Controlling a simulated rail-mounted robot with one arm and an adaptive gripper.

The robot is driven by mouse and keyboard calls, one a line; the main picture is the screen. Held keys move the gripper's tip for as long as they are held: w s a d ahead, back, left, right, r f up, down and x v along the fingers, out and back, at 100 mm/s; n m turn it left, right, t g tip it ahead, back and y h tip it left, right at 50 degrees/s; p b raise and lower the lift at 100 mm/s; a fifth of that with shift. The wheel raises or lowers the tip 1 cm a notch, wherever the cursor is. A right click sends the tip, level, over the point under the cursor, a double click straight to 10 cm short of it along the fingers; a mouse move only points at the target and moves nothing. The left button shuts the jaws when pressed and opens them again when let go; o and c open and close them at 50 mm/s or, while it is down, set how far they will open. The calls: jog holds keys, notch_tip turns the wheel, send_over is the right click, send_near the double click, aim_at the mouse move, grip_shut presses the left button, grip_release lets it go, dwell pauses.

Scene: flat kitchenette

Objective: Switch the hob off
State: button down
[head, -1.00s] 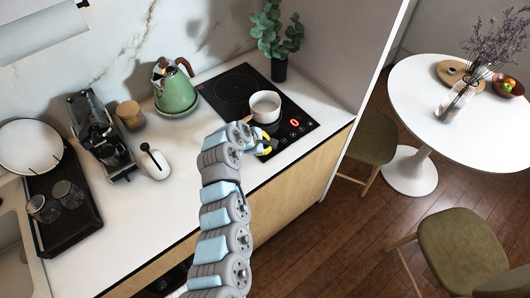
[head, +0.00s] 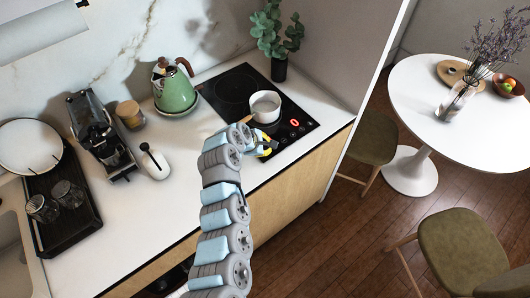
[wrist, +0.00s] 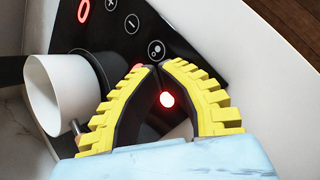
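The black hob (head: 235,92) is set in the white worktop, with a white pot (head: 265,110) on it. A red "0" (head: 294,122) glows on its control panel and also shows in the wrist view (wrist: 84,11). My gripper (head: 268,148) is over the panel at the hob's front edge. In the wrist view its yellow-edged fingers (wrist: 156,66) curve together, tips nearly meeting, with nothing held. The tips are just below a round touch symbol (wrist: 156,48). A red light (wrist: 167,99) shows between the fingers. Plus (wrist: 111,4) and minus (wrist: 131,23) symbols lie above. I cannot tell if the tips touch the glass.
The pot (wrist: 62,100) stands close left of my fingers in the wrist view, partly hidden by the left finger. A green kettle (head: 175,92) stands left of the hob and a potted plant (head: 278,45) behind it. The worktop's front edge is close to the panel.

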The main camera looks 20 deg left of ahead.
jog(key=shift+f, duration=0.3)
dwell(0.4)
jog(key=shift+r, duration=0.2)
jog(key=shift+r+p, duration=0.45)
jog(key=shift+r, duration=0.15)
jog(key=shift+r+p, duration=1.85)
jog(key=shift+r, duration=1.15)
